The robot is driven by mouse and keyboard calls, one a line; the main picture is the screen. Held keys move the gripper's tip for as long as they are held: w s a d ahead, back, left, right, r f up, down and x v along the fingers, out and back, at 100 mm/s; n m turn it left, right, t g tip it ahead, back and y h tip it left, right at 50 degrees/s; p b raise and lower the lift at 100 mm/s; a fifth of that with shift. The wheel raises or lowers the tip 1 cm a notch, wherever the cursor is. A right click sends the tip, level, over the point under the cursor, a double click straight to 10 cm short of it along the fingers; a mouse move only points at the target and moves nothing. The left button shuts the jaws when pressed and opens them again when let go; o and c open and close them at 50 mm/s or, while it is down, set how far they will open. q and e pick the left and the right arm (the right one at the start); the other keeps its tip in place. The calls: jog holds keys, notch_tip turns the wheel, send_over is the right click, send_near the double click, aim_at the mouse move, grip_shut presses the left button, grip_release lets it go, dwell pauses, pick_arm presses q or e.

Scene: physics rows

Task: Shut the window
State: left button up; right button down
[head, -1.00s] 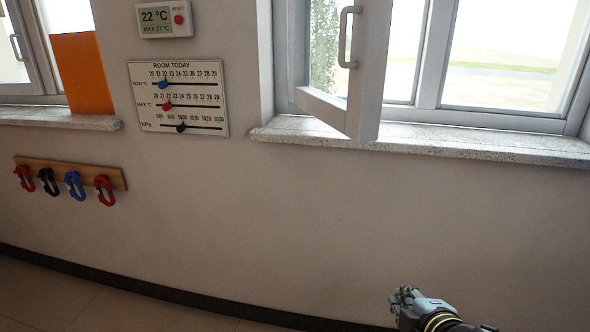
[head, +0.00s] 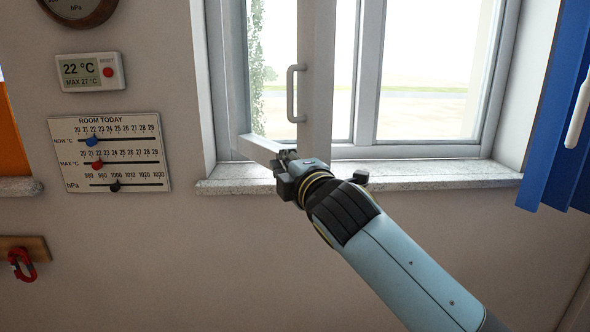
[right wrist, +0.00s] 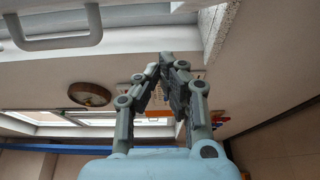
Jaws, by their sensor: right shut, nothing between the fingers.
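The window's white sash (head: 316,75) stands open, swung into the room from its left side. Its grey pull handle (head: 296,95) is upright near the free edge; the handle also shows at the upper left of the right wrist view (right wrist: 62,42). My right gripper (head: 287,158) is at the sash's lower free corner, below the handle, and covers part of that corner. Its fingers (right wrist: 165,62) are together and empty. I cannot tell whether they touch the sash. My left gripper is not in view.
A speckled stone sill (head: 420,176) runs under the window. A blue blind (head: 560,120) with a white wand (head: 579,115) hangs at the right. A gauge board (head: 110,152) and a thermometer display (head: 90,71) are on the wall at left.

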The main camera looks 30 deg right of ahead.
jog(key=shift+w+d, duration=0.3)
jog(key=shift+d, duration=0.75)
jog(key=shift+w+d, duration=0.25)
jog(key=shift+d, duration=0.8)
jog(key=shift+d, duration=0.1)
